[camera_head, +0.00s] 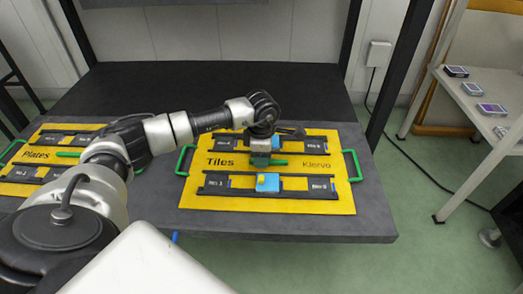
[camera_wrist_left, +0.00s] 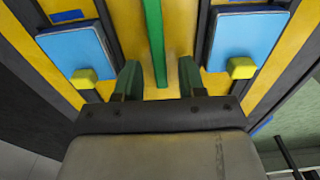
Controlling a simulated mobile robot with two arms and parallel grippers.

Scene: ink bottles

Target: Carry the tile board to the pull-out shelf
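The yellow tile board (camera_head: 297,205), marked "Tiles", lies flat on a grey surface, with a green handle at its left side (camera_head: 183,160) and right side (camera_head: 352,165). A green bar (camera_head: 277,162) runs across its middle, and dark rails hold blue tiles (camera_head: 267,183) with yellow knobs. My left gripper (camera_head: 260,160) is over the board's middle. In the left wrist view the gripper (camera_wrist_left: 160,80) has its fingers apart, with the green bar (camera_wrist_left: 153,40) between them and gaps on both sides. I cannot tell how low the fingertips are. My right gripper is out of view.
A second yellow board (camera_head: 55,150), marked "Plates", lies to the left, partly behind my arm. A black surface (camera_head: 200,88) behind the boards is bare. Dark posts stand at the back. A white side table (camera_head: 480,85) at the right holds small devices.

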